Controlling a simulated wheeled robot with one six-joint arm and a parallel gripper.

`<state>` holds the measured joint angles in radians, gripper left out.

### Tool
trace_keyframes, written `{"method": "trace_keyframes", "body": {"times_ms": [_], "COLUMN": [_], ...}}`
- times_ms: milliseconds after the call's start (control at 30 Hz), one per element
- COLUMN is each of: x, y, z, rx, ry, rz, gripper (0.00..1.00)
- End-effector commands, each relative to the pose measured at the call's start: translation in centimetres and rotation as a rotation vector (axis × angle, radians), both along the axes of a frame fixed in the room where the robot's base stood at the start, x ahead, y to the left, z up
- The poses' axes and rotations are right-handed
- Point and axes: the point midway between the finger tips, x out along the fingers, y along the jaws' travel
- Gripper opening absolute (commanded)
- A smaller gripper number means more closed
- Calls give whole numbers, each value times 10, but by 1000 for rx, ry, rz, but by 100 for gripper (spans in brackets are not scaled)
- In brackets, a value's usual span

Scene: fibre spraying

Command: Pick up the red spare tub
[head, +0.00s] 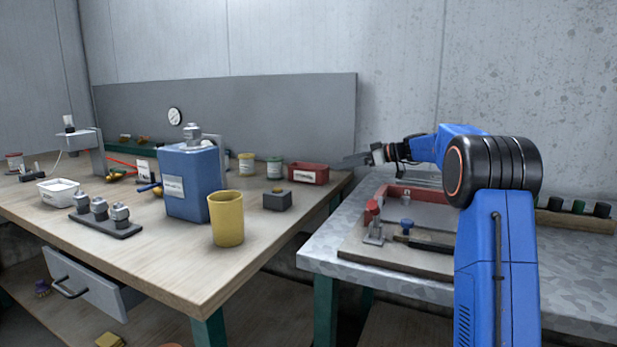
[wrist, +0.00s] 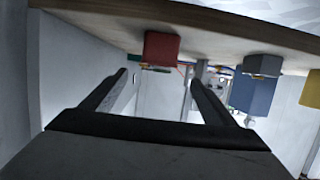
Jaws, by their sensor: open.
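A red rectangular tub (head: 307,174) with a white label stands near the right back corner of the wooden table. It also shows in the wrist view (wrist: 161,47), where the scene is upside down and the tub lies beyond and between the finger lines. My gripper (head: 350,160) is open and empty. It is to the right of the tub in the head view, beside the table's right end and somewhat above the tabletop. The fingers also show in the wrist view (wrist: 160,79), apart from the tub. The exact gap to the tub is hard to judge.
A grey back panel (head: 300,118) rises behind. A metal bench (head: 410,277) stands right.

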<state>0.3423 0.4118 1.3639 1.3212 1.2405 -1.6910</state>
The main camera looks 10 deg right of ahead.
Motion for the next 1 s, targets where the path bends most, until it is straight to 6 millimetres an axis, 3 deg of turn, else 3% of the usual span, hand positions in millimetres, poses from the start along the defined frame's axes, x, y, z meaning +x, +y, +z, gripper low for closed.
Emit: {"method": "trace_keyframes", "body": {"times_ms": [500,1000], "x": [50,73], "y": [71,98], "z": [-27,-38], "rx": [0,-1], "ry": [1,1], "rz": [3,1], "gripper": [80,80]}}
